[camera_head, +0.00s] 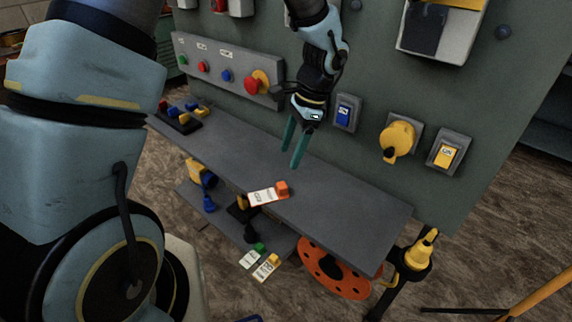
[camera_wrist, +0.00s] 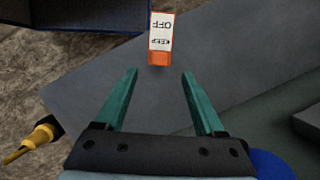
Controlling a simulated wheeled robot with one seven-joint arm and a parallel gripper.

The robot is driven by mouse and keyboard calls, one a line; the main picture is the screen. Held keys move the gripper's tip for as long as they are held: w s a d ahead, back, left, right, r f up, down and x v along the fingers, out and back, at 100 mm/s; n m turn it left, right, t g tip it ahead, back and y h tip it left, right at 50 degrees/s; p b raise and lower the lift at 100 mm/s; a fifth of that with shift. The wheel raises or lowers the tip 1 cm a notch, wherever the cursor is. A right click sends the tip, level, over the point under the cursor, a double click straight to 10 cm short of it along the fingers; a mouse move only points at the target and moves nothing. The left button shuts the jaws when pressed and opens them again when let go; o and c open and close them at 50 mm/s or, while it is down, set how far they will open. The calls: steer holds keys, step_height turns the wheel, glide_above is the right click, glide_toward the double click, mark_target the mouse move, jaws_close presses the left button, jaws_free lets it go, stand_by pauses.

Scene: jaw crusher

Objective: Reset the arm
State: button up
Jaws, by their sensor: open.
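My gripper (camera_head: 293,146) hangs from the arm in front of the grey-green panel, above the grey shelf. Its two teal fingers are apart, with nothing between them. In the wrist view my gripper (camera_wrist: 160,82) also shows open and empty. A white tag with an orange-red end (camera_head: 268,194) lies on the shelf below the fingers. In the wrist view this tag (camera_wrist: 160,38) reads OFF and sits beyond the fingertips, apart from them. My arm's upper links fill the left of the head view.
The panel (camera_head: 372,68) carries a button box (camera_head: 225,70) with a red knob, a blue switch (camera_head: 344,113), a yellow knob (camera_head: 397,138) and a yellow switch (camera_head: 446,155). The shelf (camera_head: 340,215) is mostly bare. Below are a lower shelf with tags and padlocks, and an orange disc (camera_head: 333,270).

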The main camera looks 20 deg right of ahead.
steer(key=a+r+n+h, duration=0.1)
steer(key=a+r+n, duration=0.3)
steer(key=a+n, duration=0.4)
steer(key=w+a+r+n+t+h, duration=0.1)
steer(key=a+n, duration=0.8)
steer(key=a, duration=1.1)
step_height(320, 180, up, 3)
steer(key=shift+f+t+h, duration=0.1)
steer(key=shift+t+h, duration=0.2)
steer(key=shift+h, duration=0.5)
steer(key=shift+w, duration=0.1)
